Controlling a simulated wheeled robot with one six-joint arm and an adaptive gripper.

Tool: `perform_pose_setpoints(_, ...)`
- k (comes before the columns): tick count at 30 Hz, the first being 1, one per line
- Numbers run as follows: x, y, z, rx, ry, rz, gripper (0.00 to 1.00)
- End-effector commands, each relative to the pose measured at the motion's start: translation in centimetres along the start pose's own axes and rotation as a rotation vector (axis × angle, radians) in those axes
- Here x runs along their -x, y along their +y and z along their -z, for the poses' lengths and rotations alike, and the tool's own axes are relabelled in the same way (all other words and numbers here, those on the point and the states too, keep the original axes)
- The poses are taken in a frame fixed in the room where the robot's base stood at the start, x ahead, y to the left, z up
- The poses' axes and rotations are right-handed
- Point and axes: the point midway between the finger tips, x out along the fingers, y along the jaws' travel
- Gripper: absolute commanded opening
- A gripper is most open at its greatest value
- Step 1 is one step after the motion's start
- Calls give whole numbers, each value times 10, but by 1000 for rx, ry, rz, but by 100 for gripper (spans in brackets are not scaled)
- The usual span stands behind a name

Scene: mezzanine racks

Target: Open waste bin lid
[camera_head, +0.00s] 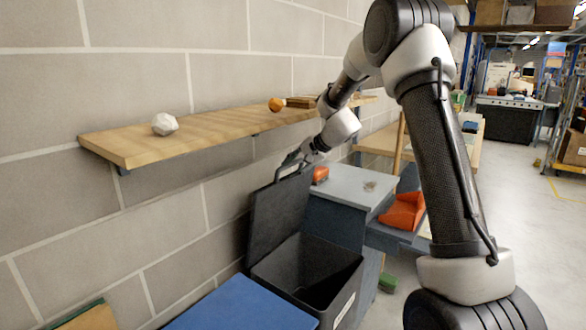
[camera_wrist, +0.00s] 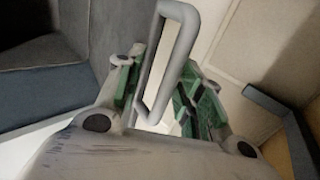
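The waste bin (camera_head: 335,285) is a dark box with its black lid (camera_head: 277,215) raised, standing steeply against the wall side. The bin's inside shows dark and open. A grey loop handle (camera_head: 290,168) sits at the lid's upper edge. My gripper (camera_head: 300,157) is at this handle. In the wrist view, the handle (camera_wrist: 178,62) lies between the two green-padded fingers of my gripper (camera_wrist: 168,85). The fingers stand apart with a gap between them. Whether either pad touches the handle is hard to tell.
A wooden shelf (camera_head: 200,133) with a white lump (camera_head: 164,124) and an orange object (camera_head: 276,104) runs along the wall above the lid. A grey-topped cabinet (camera_head: 345,184) stands behind the bin, with an orange tray (camera_head: 403,211) beside it. A blue surface (camera_head: 240,305) is in front. Floor is free at right.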

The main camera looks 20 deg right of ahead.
Motion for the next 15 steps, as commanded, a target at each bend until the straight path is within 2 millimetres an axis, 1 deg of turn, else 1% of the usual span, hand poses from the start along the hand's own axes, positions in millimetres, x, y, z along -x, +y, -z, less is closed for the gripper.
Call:
perform_pose_setpoints(9,69,-1,1,2,3,2,37)
perform_pose_setpoints(12,88,0,0,0,3,2,37)
perform_pose_setpoints(15,101,0,1,1,3,1,37)
